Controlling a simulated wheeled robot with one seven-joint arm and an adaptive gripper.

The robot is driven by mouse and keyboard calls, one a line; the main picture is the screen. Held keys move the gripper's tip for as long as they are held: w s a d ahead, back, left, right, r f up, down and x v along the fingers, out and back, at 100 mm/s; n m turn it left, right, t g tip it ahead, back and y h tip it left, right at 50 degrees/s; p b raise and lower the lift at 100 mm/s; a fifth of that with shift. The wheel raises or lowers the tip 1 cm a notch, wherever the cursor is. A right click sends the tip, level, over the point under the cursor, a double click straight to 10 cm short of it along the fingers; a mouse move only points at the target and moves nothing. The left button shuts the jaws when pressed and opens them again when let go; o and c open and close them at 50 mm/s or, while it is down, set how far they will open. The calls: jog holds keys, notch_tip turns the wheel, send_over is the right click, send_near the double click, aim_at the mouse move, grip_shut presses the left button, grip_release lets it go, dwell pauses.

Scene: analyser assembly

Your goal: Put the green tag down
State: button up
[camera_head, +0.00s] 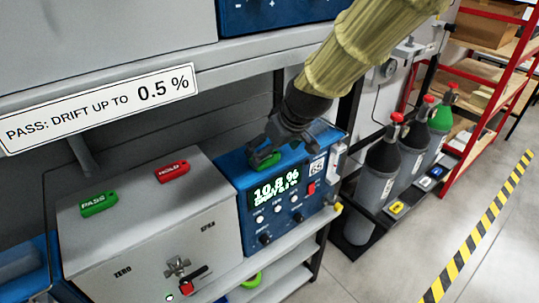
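A small green tag (264,160) is at the fingertips of my gripper (267,152), just at the top of the blue analyser (232,166). The fingers appear shut on it and partly hide it. I cannot tell whether the tag touches the analyser's top. The analyser's display shows 10.8 % with blurred, smaller text below. A second green tag, marked PASS (98,203), lies on the grey box (130,225) to the left. A red HOLD tag (171,171) lies behind it on the same box.
A sign (100,107) reads "PASS: DRIFT UP TO 0.5 %". A shelf edge (240,73) runs above the analyser. Gas cylinders (376,175) stand to the right, by a red rack (490,105). A green ring-like item (251,280) shows below the bench. The floor at right is clear.

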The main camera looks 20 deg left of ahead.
jog(key=b+v, duration=0.1)
jog(key=v, duration=0.7)
jog(key=shift+s+d+r+b, duration=0.15)
jog(key=shift+r+b, duration=0.2)
jog(key=s+d+f+m+h, duration=0.15)
jog(key=d+f, duration=0.45)
jog(key=f, duration=0.6)
jog(key=s+d+f+m+g, duration=0.1)
jog(key=d+f+m, duration=0.3)
jog(key=f, duration=0.7)
jog(key=s+d+f+m+h, duration=0.1)
jog(key=s+d+f, duration=0.1)
jog(key=d+f, duration=0.75)
jog(key=s+d+f+m+g, duration=0.1)
jog(key=s+d+f, duration=0.4)
jog(key=s+f, duration=0.2)
jog(key=s+d+f+m+h, duration=0.1)
jog(key=s+d+f+m, duration=0.1)
jog(key=s+d+f, duration=0.3)
jog(key=s+d+f+m+g+h, duration=0.1)
jog(key=s+d+f, duration=0.4)
jog(key=s+f, duration=0.6)
jog(key=s, duration=0.3)
jog(key=shift+s+g, duration=0.3)
jog(key=shift+s, duration=0.1)
